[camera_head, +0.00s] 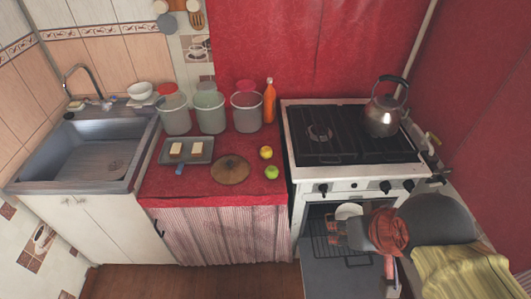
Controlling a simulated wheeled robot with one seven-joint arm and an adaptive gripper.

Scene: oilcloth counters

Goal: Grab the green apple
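The green apple (271,172) lies on the red oilcloth counter (205,190), near its front right corner. A yellow apple-like fruit (266,152) lies just behind it, slightly to the left and apart from it. My arm reaches in from the lower right. My gripper (334,232) seems to be at the arm's left end, in front of the open oven. It is lower in the picture and to the right of the green apple, well apart from it. It is too small and dark to tell whether its fingers are open or shut.
A round wooden board (230,170) lies left of the apples. A tray (187,151) with two pale blocks is farther left. Several buckets and an orange bottle (269,101) stand behind. The stove (345,150) holds a kettle (383,112); its oven door (335,278) hangs open.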

